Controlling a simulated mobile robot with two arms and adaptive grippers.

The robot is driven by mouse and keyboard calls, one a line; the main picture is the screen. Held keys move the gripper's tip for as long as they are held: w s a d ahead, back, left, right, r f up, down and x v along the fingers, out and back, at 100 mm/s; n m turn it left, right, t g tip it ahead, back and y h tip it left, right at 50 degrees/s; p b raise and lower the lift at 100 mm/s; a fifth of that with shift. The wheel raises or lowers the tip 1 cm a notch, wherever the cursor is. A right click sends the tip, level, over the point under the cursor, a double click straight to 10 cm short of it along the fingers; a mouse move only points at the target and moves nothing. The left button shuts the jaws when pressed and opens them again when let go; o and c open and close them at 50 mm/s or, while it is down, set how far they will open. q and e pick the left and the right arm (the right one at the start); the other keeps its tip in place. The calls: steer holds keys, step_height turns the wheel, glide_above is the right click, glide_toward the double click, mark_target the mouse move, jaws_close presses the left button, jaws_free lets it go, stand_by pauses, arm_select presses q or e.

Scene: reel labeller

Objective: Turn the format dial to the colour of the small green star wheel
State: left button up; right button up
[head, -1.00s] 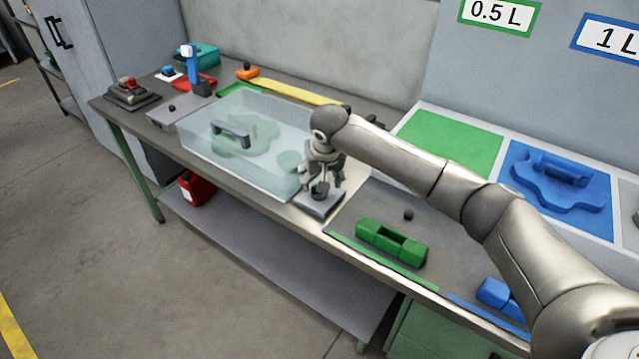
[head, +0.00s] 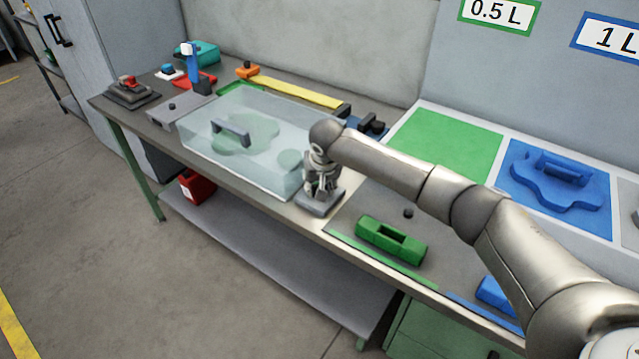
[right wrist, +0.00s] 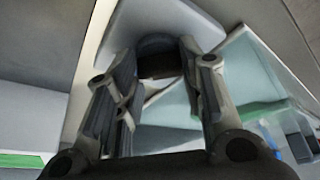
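My right gripper (head: 320,192) points down over a small grey box (head: 312,207) at the front of the bench. In the right wrist view its two fingers (right wrist: 160,65) are on either side of the dark format dial (right wrist: 160,64) and appear to touch it. The gripper mostly hides the dial in the head view, and its colour marks cannot be read. A green lobed shape (head: 262,128), seemingly the star wheel, shows through the clear cover. My left gripper is not in view.
The clear cover (head: 285,179) with a grey handle (head: 230,132) stands left of my gripper. A green block (head: 372,228) and a blue block (head: 494,291) lie to the right. The green pad (head: 450,140) is bare; the blue pad bears a blue lobed wheel (head: 555,190).

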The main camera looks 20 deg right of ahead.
steer(key=shift+c, duration=1)
